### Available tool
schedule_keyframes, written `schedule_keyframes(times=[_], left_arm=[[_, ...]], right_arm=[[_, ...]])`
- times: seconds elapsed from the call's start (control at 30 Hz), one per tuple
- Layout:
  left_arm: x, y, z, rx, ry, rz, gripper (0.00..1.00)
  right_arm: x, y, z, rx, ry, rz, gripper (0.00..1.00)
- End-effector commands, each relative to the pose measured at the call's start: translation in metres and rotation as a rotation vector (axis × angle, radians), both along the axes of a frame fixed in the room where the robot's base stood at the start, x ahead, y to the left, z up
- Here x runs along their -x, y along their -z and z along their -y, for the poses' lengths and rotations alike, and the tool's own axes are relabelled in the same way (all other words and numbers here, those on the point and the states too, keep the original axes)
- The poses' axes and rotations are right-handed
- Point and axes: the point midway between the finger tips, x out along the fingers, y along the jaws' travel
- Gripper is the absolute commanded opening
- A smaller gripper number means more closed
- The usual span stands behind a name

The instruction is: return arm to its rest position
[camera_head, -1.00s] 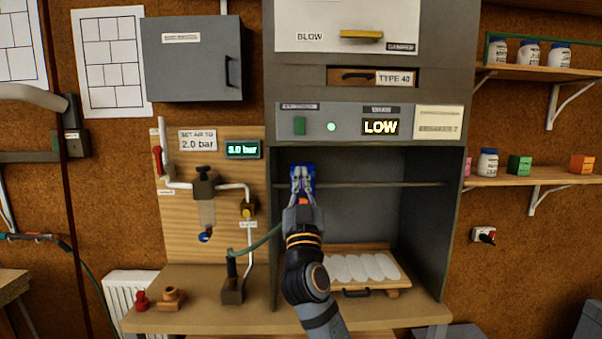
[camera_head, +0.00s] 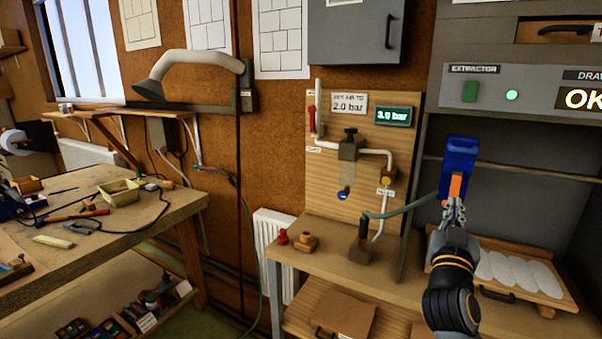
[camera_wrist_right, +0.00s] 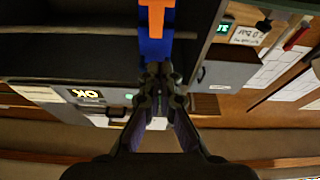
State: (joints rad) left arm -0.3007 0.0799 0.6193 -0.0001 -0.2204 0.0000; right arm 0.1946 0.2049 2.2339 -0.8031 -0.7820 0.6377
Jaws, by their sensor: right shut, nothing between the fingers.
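My right gripper (camera_head: 453,208) is at the left of the grey booth with its fingers shut and empty. A blue and orange tool (camera_head: 459,160) is just above the fingertips, by the booth's rail. I cannot tell whether they touch. In the right wrist view the gripper (camera_wrist_right: 159,70) points at the tool's blue body (camera_wrist_right: 155,50), with its orange part further out. A green hose (camera_head: 410,208) runs toward the tool from the bench. My left gripper is not in view.
The grey booth (camera_head: 443,105) has a rail (camera_head: 520,167) and a tray of pale oval pieces (camera_head: 560,290). A cluttered workbench (camera_head: 150,225) stands left.

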Motion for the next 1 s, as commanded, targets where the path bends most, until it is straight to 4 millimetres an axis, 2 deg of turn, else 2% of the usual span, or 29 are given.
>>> schedule_keyframes(times=[0.03,0.07,0.1,0.17,0.2,0.3,0.4,0.5,0.6,0.77,0.8,0.9,1.0], left_arm=[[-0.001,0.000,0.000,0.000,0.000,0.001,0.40],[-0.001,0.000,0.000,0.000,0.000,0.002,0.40],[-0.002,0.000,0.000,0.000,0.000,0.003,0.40],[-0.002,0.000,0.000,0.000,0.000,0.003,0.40],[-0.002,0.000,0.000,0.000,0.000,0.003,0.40],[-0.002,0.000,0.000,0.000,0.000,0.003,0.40],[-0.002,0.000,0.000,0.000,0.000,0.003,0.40],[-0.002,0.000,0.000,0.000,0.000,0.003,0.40],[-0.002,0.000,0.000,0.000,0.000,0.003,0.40],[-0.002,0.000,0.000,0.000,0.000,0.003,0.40],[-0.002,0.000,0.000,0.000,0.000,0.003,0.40],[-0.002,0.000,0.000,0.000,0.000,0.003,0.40],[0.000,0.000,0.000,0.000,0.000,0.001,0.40]], right_arm=[[0.003,0.048,0.000,-0.047,-0.002,-0.130,0.00],[0.007,0.075,-0.001,-0.073,-0.004,-0.209,0.00],[0.014,0.111,-0.003,-0.104,-0.010,-0.316,0.00],[0.029,0.162,-0.009,-0.147,-0.024,-0.477,0.00],[0.042,0.195,-0.015,-0.173,-0.040,-0.584,0.00],[0.080,0.264,-0.032,-0.224,-0.087,-0.833,0.00],[0.119,0.313,-0.049,-0.259,-0.141,-1.031,0.00],[0.156,0.348,-0.066,-0.286,-0.200,-1.194,0.00],[0.192,0.373,-0.081,-0.307,-0.258,-1.334,0.00],[0.249,0.402,-0.105,-0.337,-0.364,-1.538,0.00],[0.255,0.413,-0.108,-0.342,-0.379,-1.570,0.00],[0.244,0.455,-0.103,-0.349,-0.367,-1.578,0.00],[0.240,0.498,-0.098,-0.357,-0.359,-1.592,0.00]])
